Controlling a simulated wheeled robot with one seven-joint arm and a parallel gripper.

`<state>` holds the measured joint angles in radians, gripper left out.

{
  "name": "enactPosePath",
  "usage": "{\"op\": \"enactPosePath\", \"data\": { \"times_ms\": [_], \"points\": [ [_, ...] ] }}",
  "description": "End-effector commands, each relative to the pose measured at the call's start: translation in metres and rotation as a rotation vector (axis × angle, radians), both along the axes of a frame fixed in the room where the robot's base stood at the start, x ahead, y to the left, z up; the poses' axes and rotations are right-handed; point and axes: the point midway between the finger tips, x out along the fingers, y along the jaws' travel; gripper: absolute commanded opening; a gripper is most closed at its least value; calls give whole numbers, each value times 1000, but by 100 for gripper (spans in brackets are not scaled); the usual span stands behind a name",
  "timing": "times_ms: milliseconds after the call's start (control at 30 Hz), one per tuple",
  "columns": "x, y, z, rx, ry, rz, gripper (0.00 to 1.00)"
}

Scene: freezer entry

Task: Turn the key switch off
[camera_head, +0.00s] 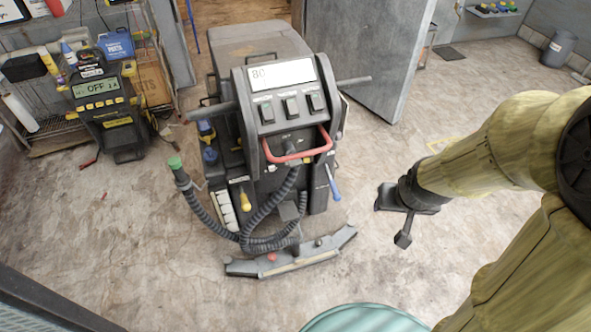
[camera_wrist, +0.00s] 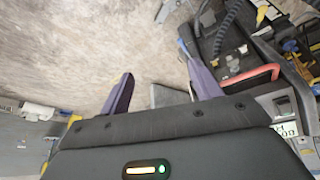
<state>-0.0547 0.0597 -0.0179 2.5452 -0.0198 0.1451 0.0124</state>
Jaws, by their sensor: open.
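A grey floor-cleaning machine (camera_head: 262,115) stands upright in the middle of the head view. Its top panel has a lit display (camera_head: 281,74) reading 80 and several dark rocker switches (camera_head: 291,105). A small dark fitting (camera_head: 287,138) sits on the lower panel behind the red handle (camera_head: 300,156); I cannot tell whether it is the key switch or how it is turned. My gripper (camera_head: 394,216) is open and empty, to the right of the machine and apart from it. In the wrist view, my gripper (camera_wrist: 157,68) has spread fingers, with the red handle (camera_wrist: 252,76) beyond the right finger.
At left, a black device (camera_head: 101,88) with a display reading OFF stands by a wire shelf (camera_head: 60,135). A grey hose (camera_head: 222,228) and floor squeegee (camera_head: 292,260) lie at the machine's front. A grey door (camera_head: 375,55) stands behind.

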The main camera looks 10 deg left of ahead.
Motion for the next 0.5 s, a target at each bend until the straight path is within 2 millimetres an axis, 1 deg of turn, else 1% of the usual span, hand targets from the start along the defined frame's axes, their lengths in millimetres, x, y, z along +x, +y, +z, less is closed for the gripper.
{"op": "enactPosePath", "data": {
  "times_ms": [33,300,500],
  "points": [
    [11,5,-28,0,-38,15,64],
    [67,33,-86,19,-277,89,64],
    [101,59,-124,48,-450,148,64]
  ]
}}
